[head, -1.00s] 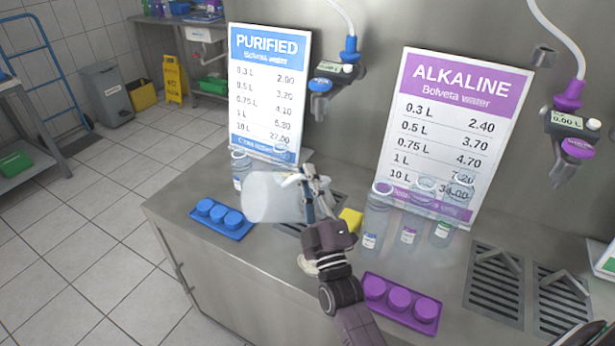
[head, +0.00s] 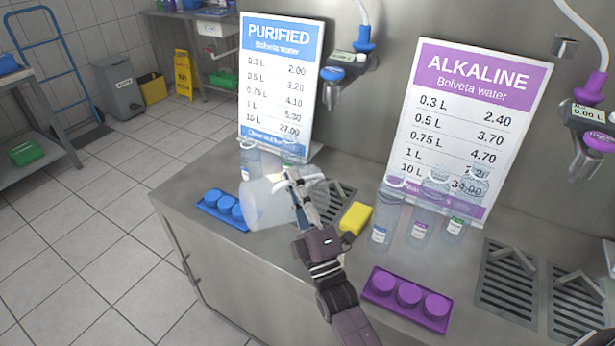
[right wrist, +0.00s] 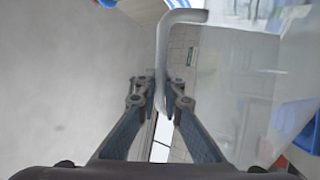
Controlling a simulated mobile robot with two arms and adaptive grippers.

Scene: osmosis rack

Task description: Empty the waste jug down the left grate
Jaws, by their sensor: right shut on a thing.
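The waste jug (head: 262,205) is a translucent whitish container, held tilted over the counter's left part in the head view. My right gripper (head: 294,182) is shut on its pale handle. In the right wrist view, the fingers (right wrist: 160,97) close on the white bent handle (right wrist: 164,55), with the jug's clear wall (right wrist: 245,85) at right. A dark slotted grate (head: 338,202) shows partly behind the jug and gripper, below the purified tap (head: 331,88). I cannot see liquid leaving the jug. My left gripper is not in view.
A blue cap tray (head: 222,213) lies left of the jug. A yellow sponge (head: 356,219) lies right of my gripper. Clear bottles (head: 383,220) and a purple cap tray (head: 407,298) stand farther right, then two more grates (head: 508,285). Purified (head: 281,75) and alkaline (head: 466,120) signs stand behind.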

